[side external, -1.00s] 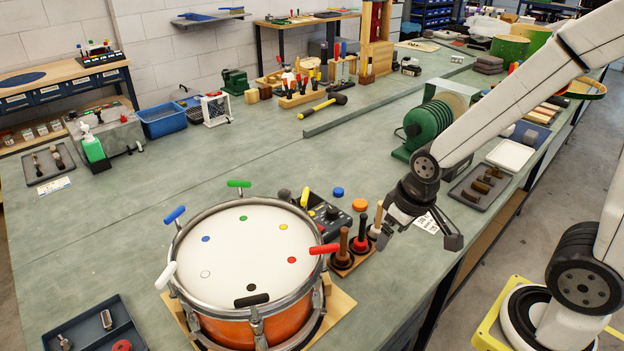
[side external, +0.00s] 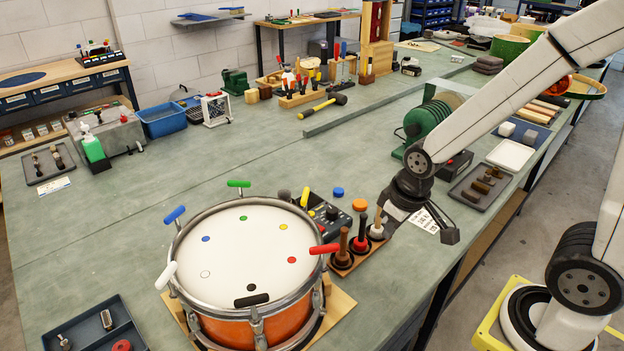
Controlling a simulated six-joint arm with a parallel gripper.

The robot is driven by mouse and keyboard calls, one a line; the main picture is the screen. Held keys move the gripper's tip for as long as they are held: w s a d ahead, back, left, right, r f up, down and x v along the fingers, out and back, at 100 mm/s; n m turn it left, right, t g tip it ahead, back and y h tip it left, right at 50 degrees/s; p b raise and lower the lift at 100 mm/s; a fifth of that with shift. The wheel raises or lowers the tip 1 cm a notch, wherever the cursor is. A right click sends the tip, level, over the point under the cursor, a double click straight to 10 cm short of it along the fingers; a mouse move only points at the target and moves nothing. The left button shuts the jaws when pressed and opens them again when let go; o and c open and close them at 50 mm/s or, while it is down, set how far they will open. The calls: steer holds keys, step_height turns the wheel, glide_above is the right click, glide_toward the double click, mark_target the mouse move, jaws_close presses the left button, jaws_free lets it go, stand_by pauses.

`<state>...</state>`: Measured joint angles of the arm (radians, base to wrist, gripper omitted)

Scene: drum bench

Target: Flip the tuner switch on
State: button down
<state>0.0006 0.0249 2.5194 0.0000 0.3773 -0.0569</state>
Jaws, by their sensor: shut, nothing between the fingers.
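The tuner (side external: 334,222) looks like a small dark box with a round dial, on the bench just behind the right side of the drum. Its switch is too small to make out, and the drum rim and a yellow-handled key hide part of the box. My gripper (side external: 389,224) points down to the right of the tuner, apart from it, beside the wooden-handled tools. Its fingers are shut and empty.
The orange drum (side external: 260,325) with coloured keys around its rim fills the front. A rack of upright handled tools (side external: 360,246) stands close to my gripper. The bench's left middle is clear.

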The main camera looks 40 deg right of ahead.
mark_target(321, 230)
steer(key=w+n, duration=0.2)
steer(key=w, duration=0.1)
steer(key=w+r+n+g, duration=0.1)
steer(key=w+n, duration=0.1)
steer(key=w, duration=0.2)
steer(key=w+n, duration=0.3)
steer(key=shift+w+d+r+g, duration=0.15)
steer(key=shift+w+d+g, duration=0.1)
steer(key=shift+w+g, duration=0.15)
steer(key=w+n+g, duration=0.2)
steer(key=w+n, duration=0.8)
steer(key=w, duration=0.1)
steer(key=shift+w+d, duration=0.15)
steer(key=shift+d, duration=0.3)
steer(key=f, duration=0.4)
steer(key=s+f, duration=0.1)
steer(key=f, duration=0.9)
steer(key=shift+s, duration=0.4)
steer(key=shift+f, duration=0.1)
steer(key=shift+s+f, duration=0.1)
steer(key=shift+f, duration=0.15)
